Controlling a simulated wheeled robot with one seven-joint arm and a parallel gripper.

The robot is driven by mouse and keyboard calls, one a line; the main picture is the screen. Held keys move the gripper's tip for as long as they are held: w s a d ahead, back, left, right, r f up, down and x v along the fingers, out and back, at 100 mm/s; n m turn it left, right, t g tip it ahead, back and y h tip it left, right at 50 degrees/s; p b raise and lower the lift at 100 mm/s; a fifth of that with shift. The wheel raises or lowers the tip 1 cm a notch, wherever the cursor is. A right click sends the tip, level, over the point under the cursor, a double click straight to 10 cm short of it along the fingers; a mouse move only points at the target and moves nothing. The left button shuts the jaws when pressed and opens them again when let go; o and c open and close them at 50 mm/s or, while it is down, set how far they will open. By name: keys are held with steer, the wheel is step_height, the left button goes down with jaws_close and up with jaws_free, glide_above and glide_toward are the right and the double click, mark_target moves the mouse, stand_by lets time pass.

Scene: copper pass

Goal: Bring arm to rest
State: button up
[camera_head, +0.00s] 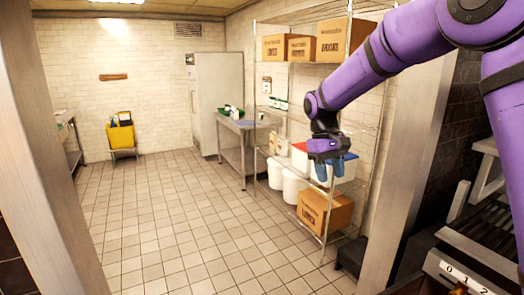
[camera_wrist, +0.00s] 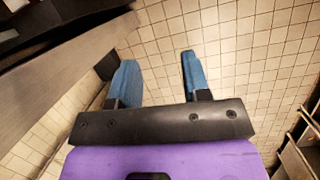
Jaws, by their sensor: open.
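My purple arm (camera_head: 375,62) reaches in from the upper right in the head view. My gripper (camera_head: 326,170) hangs at its end, pointing down, in front of the wire shelf. In the wrist view my gripper (camera_wrist: 157,75) shows two blue fingers spread apart. Nothing is between them, only tiled floor beyond. The fingers touch nothing that I can see.
A wire shelf (camera_head: 379,150) holds cardboard boxes (camera_head: 335,40) above and another box (camera_head: 325,209) low down. A doorway post (camera_head: 408,150) stands at right. A steel table (camera_head: 243,124), a tall cabinet (camera_head: 219,100) and a yellow bucket (camera_head: 121,136) are farther back. The middle floor is clear.

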steer(key=s+d+r+m+t+y, duration=0.1)
steer(key=s+d+r, duration=0.25)
steer(key=s, duration=0.25)
steer(key=s+d+r+t, duration=0.2)
steer(key=s+r, duration=0.2)
steer(key=s, duration=0.1)
steer(key=s+d+r+m+t+y, duration=0.1)
steer(key=s+d+r, duration=0.25)
steer(key=s, duration=0.25)
steer(key=s+d+m+t, duration=0.1)
steer(key=s+d+t, duration=0.1)
steer(key=s, duration=0.6)
steer(key=s+d+f+m+t, duration=0.1)
steer(key=s, duration=0.7)
steer(key=shift+s+d+t, duration=0.3)
steer(key=shift+d+t, duration=0.1)
steer(key=shift+d, duration=0.1)
